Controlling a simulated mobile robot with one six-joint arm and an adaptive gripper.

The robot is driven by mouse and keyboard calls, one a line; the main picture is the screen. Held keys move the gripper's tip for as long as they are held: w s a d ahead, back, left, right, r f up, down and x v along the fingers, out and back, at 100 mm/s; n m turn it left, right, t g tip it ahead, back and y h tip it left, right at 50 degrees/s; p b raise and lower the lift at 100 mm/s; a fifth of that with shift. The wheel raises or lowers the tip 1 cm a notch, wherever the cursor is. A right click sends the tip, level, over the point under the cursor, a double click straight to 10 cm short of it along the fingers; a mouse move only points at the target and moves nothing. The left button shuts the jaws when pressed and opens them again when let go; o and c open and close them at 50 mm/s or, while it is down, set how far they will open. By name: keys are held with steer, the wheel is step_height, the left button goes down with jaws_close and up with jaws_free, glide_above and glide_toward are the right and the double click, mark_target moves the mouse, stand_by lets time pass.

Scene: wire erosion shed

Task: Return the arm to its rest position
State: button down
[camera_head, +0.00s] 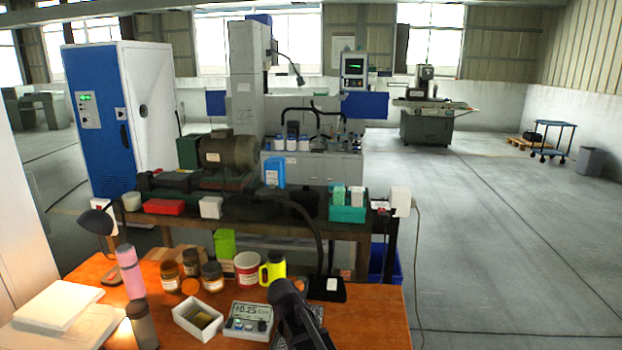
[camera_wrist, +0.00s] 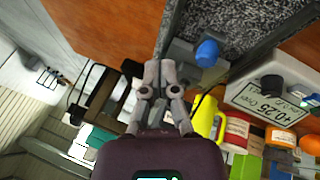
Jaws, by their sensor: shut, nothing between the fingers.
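In the wrist view my gripper (camera_wrist: 163,68) has its two grey fingers together, with nothing between them. It hangs over the orange workbench (camera_wrist: 115,22), close to the edge of a speckled grey plate (camera_wrist: 225,18). In the head view a dark arm part (camera_head: 290,312) of mine reaches over the front right of the workbench (camera_head: 370,318); the fingers cannot be made out there. A small block with a blue knob (camera_wrist: 207,52) is beside the fingers in the wrist view.
A +0.25 display unit (camera_head: 250,318), white tray (camera_head: 190,322), yellow mug (camera_head: 274,268), red-and-white can (camera_head: 247,270), brown jars (camera_head: 212,277) and a pink bottle (camera_head: 130,272) crowd the bench left of my arm. A machine table (camera_head: 340,229) stands behind. The floor (camera_head: 500,240) at right is clear.

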steer(key=s+d+r+m+g+y+p, duration=0.2)
steer(key=s+d+r+g+y+p, duration=0.1)
steer(key=s+d, duration=1.3)
steer(key=shift+s+d+g+y+p, duration=0.15)
steer(key=shift+d+g+y+p, duration=0.25)
steer(key=shift+d+g+p, duration=0.55)
steer(key=shift+d+t, duration=0.1)
steer(key=shift+t, duration=0.15)
